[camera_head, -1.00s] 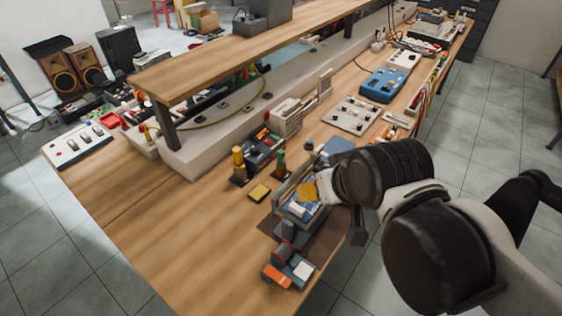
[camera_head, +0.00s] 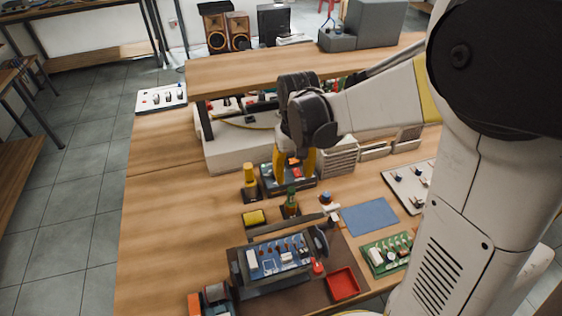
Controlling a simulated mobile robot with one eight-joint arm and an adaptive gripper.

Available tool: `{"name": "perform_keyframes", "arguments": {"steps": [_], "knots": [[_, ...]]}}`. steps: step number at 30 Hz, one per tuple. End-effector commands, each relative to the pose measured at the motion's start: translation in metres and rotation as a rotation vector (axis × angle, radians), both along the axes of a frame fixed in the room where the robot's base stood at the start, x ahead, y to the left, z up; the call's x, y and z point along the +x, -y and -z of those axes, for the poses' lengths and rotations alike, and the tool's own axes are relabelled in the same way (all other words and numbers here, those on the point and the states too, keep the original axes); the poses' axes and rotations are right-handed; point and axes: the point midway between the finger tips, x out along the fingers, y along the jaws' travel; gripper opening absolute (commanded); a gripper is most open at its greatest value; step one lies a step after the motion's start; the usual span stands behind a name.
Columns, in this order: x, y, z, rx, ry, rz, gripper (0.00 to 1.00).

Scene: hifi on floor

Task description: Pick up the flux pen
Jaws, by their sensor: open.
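My gripper (camera_head: 294,170) points down over a small dark tray (camera_head: 268,188) with colored items on the workbench. Its two yellow fingers are apart, with the tray's contents between and below them. I see nothing held. I cannot tell for sure which thing is the flux pen. A slim yellow upright thing (camera_head: 249,176) stands in a dark holder left of the gripper. My wrist and fingers hide part of the tray.
A yellow sponge pad (camera_head: 254,217), a circuit board in a holder (camera_head: 277,257), a red tray (camera_head: 342,284) and a blue mat (camera_head: 370,216) lie in front. A raised shelf (camera_head: 225,76) stands behind. The bench's left part is bare.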

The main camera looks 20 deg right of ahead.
Motion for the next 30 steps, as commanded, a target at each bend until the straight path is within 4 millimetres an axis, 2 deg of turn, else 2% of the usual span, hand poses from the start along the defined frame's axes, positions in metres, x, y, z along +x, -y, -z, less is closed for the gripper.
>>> {"name": "perform_keyframes", "arguments": {"steps": [9,17,24,30], "knots": [[0.002,0.000,0.050,0.000,-0.009,0.000,0.49],[0.001,0.000,0.068,0.000,-0.008,0.000,0.49],[0.002,0.000,0.106,0.000,-0.008,0.000,0.49],[0.002,0.000,0.111,0.000,-0.007,0.000,0.49]]}}
